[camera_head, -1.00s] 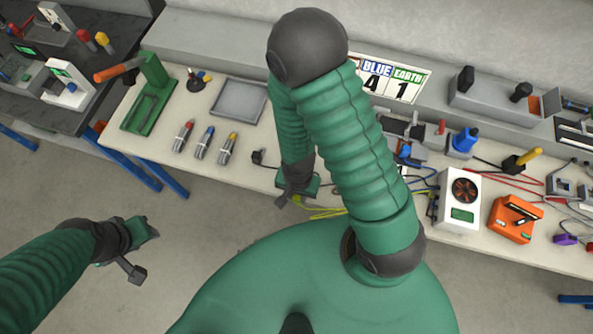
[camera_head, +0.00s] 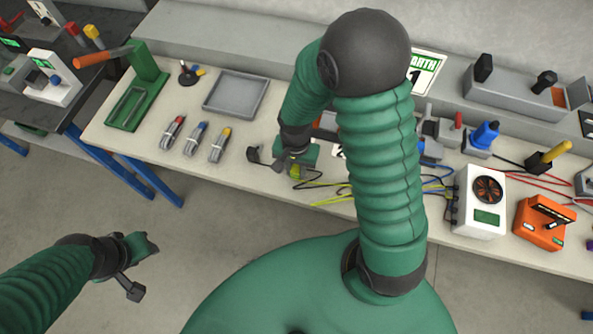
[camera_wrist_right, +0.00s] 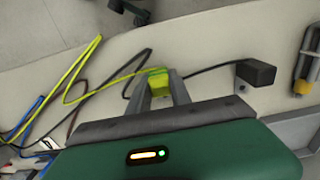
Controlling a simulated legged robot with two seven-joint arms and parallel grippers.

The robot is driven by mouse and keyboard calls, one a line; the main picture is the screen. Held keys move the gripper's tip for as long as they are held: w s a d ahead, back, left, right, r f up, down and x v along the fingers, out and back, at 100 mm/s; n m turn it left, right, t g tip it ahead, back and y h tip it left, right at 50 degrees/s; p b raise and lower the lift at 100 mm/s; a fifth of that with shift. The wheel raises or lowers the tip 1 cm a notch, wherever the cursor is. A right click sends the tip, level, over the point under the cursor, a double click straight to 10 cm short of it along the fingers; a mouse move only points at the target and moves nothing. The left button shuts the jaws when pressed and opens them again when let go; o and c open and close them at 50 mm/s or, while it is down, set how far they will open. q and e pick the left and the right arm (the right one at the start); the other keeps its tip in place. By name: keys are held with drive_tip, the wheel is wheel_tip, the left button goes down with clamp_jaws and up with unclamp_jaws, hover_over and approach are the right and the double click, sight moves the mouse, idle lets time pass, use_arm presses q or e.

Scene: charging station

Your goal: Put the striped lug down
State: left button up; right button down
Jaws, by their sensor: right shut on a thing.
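The striped lug (camera_wrist_right: 158,82) is yellow-green and sits between the two fingers of my right gripper (camera_wrist_right: 160,88) in the right wrist view. A yellow-green cable runs from it to the left. In the head view my right gripper (camera_head: 290,166) is over the front part of the bench (camera_head: 245,182), and the lug (camera_head: 296,173) shows as a small yellow patch at its tip. Whether the lug touches the bench top is unclear. My left gripper (camera_head: 143,248) is away from the bench over the floor, and its jaw opening is too small to judge.
A black plug (camera_head: 254,154) lies just left of my right gripper. Three cylinders with red, blue and yellow ends (camera_head: 195,138) and a grey tray (camera_head: 236,96) are farther left. Loose coloured cables and a white fan unit (camera_head: 473,202) are to the right.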

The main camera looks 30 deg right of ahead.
sight(294, 168)
drive_tip(key=shift+w+a, duration=0.1)
drive_tip(key=shift+a, duration=0.45)
drive_tip(key=c, duration=1.6)
unclamp_jaws()
drive_tip(key=shift+a, duration=0.1)
drive_tip(key=o, duration=0.4)
drive_tip(key=shift+d, duration=0.25)
drive_tip(key=shift+o, duration=0.2)
drive_tip(key=shift+d+f, duration=0.1)
drive_tip(key=shift+d, duration=0.25)
drive_tip(key=shift+r, duration=0.25)
wheel_tip(294, 168, up, 11)
drive_tip(key=p, duration=0.2)
use_arm(q)
drive_tip(key=shift+a+r, duration=0.5)
drive_tip(key=shift+r, duration=0.25)
use_arm(e)
drive_tip(key=s+a+n+t, duration=0.1)
drive_tip(key=n, duration=0.2)
drive_tip(key=s+a+n, duration=0.1)
drive_tip(key=n, duration=0.2)
drive_tip(key=s+a+n+t, duration=0.1)
drive_tip(key=n, duration=0.3)
drive_tip(key=shift+s+a+r+t, duration=0.2)
drive_tip(key=shift+a+r+t, duration=0.1)
drive_tip(key=shift+a, duration=0.1)
